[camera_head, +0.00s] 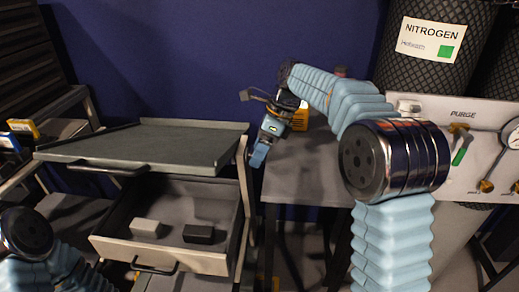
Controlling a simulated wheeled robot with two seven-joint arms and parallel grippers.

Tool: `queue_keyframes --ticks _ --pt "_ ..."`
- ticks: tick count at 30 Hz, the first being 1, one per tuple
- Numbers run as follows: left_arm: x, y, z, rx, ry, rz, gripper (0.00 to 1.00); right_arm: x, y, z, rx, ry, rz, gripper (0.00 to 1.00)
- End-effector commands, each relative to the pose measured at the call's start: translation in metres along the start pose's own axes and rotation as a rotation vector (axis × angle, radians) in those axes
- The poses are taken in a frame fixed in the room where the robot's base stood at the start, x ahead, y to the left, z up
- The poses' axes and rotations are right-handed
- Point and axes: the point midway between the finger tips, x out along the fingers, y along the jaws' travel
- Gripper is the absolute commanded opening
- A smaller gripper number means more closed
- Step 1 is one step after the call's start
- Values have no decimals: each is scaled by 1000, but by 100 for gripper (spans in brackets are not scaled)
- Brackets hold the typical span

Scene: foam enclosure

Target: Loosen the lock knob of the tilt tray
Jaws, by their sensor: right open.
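The tilt tray (150,146) is a flat dark grey top with a raised rim and a front handle. It sits on a metal frame at the left, above an open drawer. My right gripper (257,156) hangs just past the tray's right edge, near the frame's upright, with its blue fingers pointing down. It is open, though the gap between the fingers is hard to see. I cannot make out the lock knob; the gripper may hide it. My left arm shows at the lower left, with its gripper out of view.
The open drawer (120,250) below the tray holds a light block (146,228) and a dark block (198,233). A grey table (310,165) stands behind my right arm. At the right are a nitrogen cylinder (436,75) and a purge panel (450,180) with a gauge.

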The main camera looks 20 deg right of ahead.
Motion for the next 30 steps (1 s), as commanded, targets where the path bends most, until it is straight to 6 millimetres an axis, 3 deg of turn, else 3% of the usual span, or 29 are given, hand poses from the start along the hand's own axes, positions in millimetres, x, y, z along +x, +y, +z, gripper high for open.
queue_keyframes --ticks 5,16,25,30 --pt "0 0 0 0 0 0 43 0 0 0 0 0 0 68" --pt "0 0 0 0 0 0 43 0 0 0 0 0 0 13" --pt "25 -11 0 -3 2 -2 43 4 5 -2 -78 -2 -182 13" --pt "26 -11 0 -4 3 -3 43 1 5 0 -96 0 -231 13"
